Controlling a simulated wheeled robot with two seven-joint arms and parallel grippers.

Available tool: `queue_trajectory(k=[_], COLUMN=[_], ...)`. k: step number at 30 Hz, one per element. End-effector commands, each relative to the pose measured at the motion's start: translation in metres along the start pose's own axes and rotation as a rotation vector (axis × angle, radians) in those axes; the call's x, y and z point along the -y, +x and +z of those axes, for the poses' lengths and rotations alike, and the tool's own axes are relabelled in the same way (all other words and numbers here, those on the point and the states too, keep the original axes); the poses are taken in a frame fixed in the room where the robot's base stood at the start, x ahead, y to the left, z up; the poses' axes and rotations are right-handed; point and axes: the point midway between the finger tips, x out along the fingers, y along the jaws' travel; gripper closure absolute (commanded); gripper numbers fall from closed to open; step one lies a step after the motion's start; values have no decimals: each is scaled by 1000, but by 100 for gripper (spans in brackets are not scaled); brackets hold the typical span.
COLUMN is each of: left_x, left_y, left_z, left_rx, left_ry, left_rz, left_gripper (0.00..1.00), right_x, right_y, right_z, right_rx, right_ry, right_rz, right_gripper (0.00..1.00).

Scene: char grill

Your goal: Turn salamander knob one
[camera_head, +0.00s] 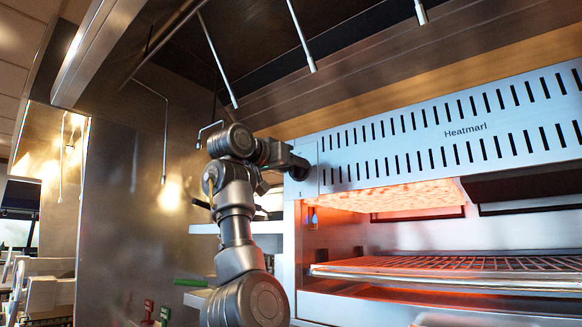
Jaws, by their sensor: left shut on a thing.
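The salamander (420,140) is a steel broiler at the right, with a slotted front panel and the label "Heatmarl". An orange glow shows under its hood. My left gripper (299,168) reaches up to the left end of the slotted panel and is shut there on a salamander knob. The knob itself is hidden behind the gripper, so its angle cannot be seen. My right gripper is out of view.
A wire rack (450,266) sits inside the salamander below the glow. White shelves and a green-handled item (190,283) lie behind my left arm. A steel wall (120,200) stands at the left. Thin rods hang from the hood above.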

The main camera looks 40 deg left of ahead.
Motion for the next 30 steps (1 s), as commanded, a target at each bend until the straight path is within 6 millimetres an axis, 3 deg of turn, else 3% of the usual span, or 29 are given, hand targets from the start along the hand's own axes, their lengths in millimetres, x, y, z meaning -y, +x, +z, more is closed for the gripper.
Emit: queue_trajectory(k=[6,7,11,22,30], left_x=[1,1,0,0,0], left_y=[-2,-2,-2,-7,-56], left_z=[-4,-4,-3,1,4], left_rx=[-10,-10,-8,-5,-8], left_ry=[0,0,-1,-1,-2], left_rz=[-2,-2,-1,-1,-1], left_gripper=[71,44,27,27,27], right_x=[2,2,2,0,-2], right_y=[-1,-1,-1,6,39], right_z=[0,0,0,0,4], right_rx=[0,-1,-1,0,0], right_ry=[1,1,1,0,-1], right_rz=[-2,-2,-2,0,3], right_gripper=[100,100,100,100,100])
